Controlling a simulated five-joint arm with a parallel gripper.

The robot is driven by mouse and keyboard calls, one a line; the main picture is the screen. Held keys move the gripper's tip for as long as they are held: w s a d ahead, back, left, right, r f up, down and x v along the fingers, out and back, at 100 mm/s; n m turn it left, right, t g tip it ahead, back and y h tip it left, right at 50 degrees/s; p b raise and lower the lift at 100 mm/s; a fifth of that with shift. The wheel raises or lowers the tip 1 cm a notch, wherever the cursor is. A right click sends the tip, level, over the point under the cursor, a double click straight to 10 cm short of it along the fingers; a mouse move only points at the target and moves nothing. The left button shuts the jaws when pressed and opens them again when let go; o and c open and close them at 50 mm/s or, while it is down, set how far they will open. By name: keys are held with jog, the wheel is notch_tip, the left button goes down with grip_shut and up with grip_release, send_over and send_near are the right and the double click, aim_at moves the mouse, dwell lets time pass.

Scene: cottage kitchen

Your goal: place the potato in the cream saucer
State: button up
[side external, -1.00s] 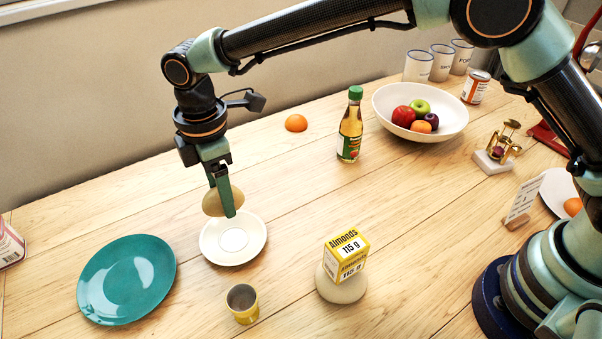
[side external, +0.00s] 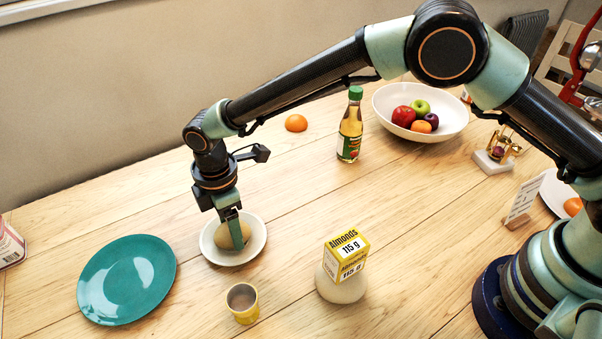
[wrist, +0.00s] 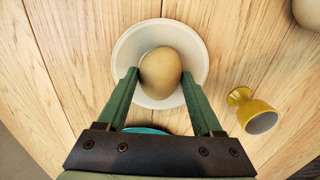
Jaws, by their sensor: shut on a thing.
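The tan potato (side external: 229,236) is down inside the cream saucer (side external: 259,244), within its rim. My gripper (side external: 237,242) reaches down over the saucer with its green fingers on the potato. In the wrist view the potato (wrist: 160,73) lies between the fingertips of my gripper (wrist: 160,80), which is shut on it. The saucer's rim (wrist: 126,48) shows around the potato there. The potato's underside is hidden, so I cannot tell whether it bears on the saucer.
A teal plate (side external: 127,280) lies left of the saucer. A yellow cup (side external: 243,304) stands in front of it. An almonds box (side external: 346,256) on a pale round base is to the right. A bottle (side external: 350,130), an orange (side external: 296,123) and a fruit bowl (side external: 458,119) stand farther back.

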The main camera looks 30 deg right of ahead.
jog(key=shift+f, duration=0.1)
jog(key=o, duration=1.4)
jog(key=shift+o, duration=0.2)
